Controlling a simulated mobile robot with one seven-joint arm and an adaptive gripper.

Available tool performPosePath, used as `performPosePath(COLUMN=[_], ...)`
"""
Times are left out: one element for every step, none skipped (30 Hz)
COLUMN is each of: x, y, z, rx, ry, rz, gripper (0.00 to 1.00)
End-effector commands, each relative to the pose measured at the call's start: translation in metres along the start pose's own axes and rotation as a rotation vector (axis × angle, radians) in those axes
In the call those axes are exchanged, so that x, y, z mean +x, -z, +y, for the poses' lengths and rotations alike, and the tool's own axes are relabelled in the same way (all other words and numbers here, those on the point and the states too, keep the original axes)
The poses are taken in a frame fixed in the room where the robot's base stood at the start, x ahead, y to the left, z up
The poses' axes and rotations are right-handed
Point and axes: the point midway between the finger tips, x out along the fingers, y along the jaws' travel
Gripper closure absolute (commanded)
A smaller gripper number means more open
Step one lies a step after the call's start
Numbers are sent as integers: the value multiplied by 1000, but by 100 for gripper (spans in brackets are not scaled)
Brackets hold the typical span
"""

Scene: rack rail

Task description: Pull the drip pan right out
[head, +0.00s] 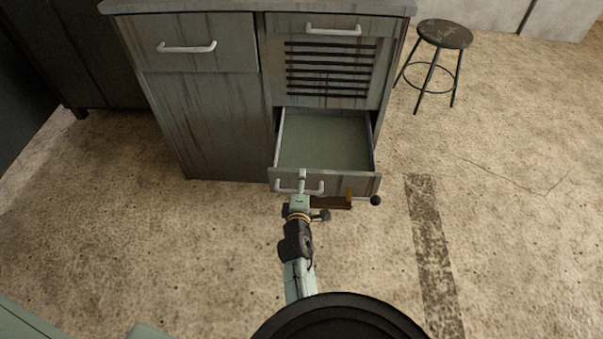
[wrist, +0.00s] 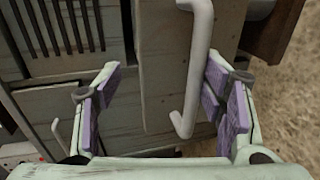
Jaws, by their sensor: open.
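The drip pan (head: 325,140) is a shallow grey-green drawer at the bottom right of the cabinet, below the slatted panel. It stands well out of its opening, and its inside looks empty. Its front carries a pale bar handle (head: 285,187), which also shows in the wrist view (wrist: 198,60). My gripper (head: 302,180) is at the pan's front, over the handle. In the wrist view my open gripper (wrist: 165,85) has purple-padded fingers on either side of the handle, nearer the right finger. I see a gap on the left; contact on the right is unclear.
The grey cabinet (head: 215,120) has another drawer with a pale handle (head: 187,47) at upper left. A stool (head: 445,35) stands at right.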

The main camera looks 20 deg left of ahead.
Motion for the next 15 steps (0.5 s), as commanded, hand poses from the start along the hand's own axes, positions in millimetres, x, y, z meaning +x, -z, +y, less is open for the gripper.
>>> performPosePath(x=[-2,-4,-5,-6,-6,-8,-8,-9,-9,-9,-10,-10,-10,-10,-10], y=[4,4,3,3,3,2,2,2,2,2,2,2,2,2,2], z=[42,48,54,58,62,65,67,69,70,69,68,68,67,66,66], rx=[2,0,1,0,0,0,-2,-2,-1,-1,-1,-1,0,0,0], ry=[-63,-66,-66,-67,-66,-66,-66,-65,-63,-60,-58,-55,-54,-53,-52], rz=[12,12,11,11,10,9,9,8,8,8,7,7,7,7,7], gripper=[55,50,44,39,36,32,26,28,40,52,64,69,69,69,69])
